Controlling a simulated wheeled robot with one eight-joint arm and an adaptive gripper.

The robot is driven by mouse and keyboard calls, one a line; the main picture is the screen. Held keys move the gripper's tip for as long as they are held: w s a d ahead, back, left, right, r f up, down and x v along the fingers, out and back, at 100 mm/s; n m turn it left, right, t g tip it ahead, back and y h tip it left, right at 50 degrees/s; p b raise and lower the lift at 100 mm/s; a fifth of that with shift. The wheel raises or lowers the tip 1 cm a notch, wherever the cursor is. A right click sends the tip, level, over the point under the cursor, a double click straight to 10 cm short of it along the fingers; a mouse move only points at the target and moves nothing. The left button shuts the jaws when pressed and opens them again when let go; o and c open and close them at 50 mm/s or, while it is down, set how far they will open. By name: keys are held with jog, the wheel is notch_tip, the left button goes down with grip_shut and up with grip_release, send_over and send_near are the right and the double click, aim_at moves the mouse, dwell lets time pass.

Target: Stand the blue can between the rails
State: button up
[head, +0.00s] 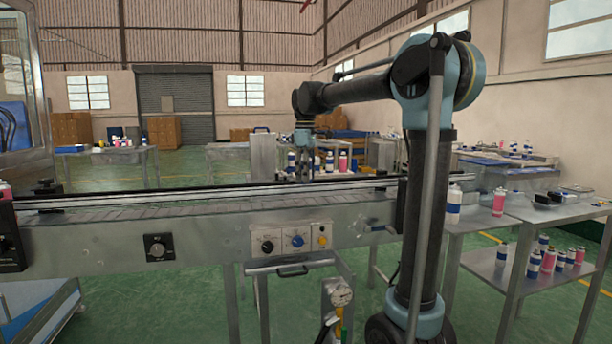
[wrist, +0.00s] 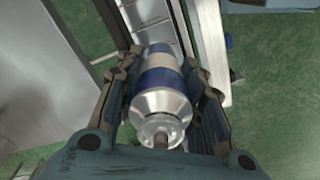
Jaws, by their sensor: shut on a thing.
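The blue can (wrist: 161,80), with a silver shoulder and clear top, sits between the two fingers of my gripper (wrist: 164,68) in the wrist view. The fingers are shut on its sides, and its top points toward the camera. In the head view my gripper (head: 304,168) is low over the far side of the conveyor, and the can is hard to make out there. The rails (head: 210,195) run along the conveyor top. In the wrist view the conveyor belt (wrist: 150,18) shows beyond the can. The can's base is hidden, so I cannot tell whether it touches the belt.
The control panel (head: 292,241) is on the conveyor's front face. Behind the conveyor several cans stand on a table near my gripper. On the right, a steel table (head: 540,212) holds more cans, with others on its lower shelf. The visible belt left of my gripper looks clear.

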jog(key=shift+s+d+f, duration=0.1)
jog(key=shift+s+f, duration=0.05)
jog(key=shift+f, duration=0.05)
dwell(0.6)
jog(key=o, duration=1.1)
notch_tip(320, 180, up, 12)
jog(key=shift+f, duration=0.1)
